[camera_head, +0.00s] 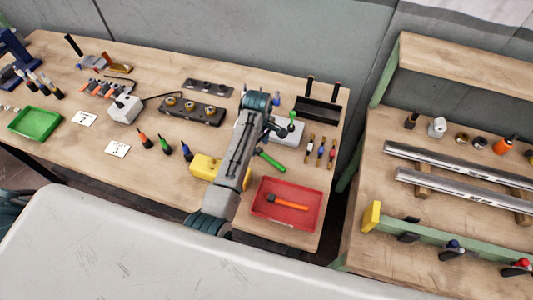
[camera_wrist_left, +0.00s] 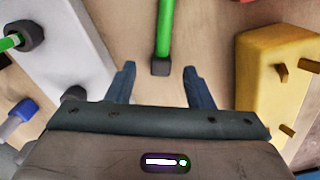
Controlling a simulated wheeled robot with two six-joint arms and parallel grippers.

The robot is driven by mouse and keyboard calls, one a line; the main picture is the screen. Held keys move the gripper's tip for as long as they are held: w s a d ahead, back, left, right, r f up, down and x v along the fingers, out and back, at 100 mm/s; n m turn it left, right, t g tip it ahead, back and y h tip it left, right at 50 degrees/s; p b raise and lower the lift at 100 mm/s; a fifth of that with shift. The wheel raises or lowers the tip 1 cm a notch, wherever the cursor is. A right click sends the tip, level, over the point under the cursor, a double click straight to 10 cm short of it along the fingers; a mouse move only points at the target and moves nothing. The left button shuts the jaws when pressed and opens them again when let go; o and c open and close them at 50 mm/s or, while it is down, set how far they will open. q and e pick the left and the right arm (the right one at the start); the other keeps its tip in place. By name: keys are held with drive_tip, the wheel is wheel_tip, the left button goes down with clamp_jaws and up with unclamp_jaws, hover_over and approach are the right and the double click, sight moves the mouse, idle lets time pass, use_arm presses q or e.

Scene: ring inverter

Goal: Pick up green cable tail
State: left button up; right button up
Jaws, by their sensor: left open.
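The green cable tail (camera_head: 271,161) is a short green rod lying on the wooden table, just right of the yellow block. In the left wrist view the green cable tail (camera_wrist_left: 164,30) runs down from the top edge, and its dark end lies in line with the gap between my fingertips. My left gripper (camera_wrist_left: 159,70) is open and empty above the table, its fingers either side of that dark end in the picture. I cannot tell the remaining height. In the head view my own arm largely hides the left gripper (camera_head: 268,132). My right gripper is not in view.
A white block (camera_wrist_left: 60,45) with a green plug stands left of the fingers, and the yellow block (camera_wrist_left: 270,75) stands right. A red tray (camera_head: 262,207) holding an orange-handled tool is near the front edge. Several small screwdrivers (camera_head: 320,150) lie to the right.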

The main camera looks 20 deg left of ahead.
sight(259, 150)
use_arm(q)
drive_tip(key=shift+s+f, duration=0.1)
drive_tip(key=shift+f, duration=1)
clamp_jaws()
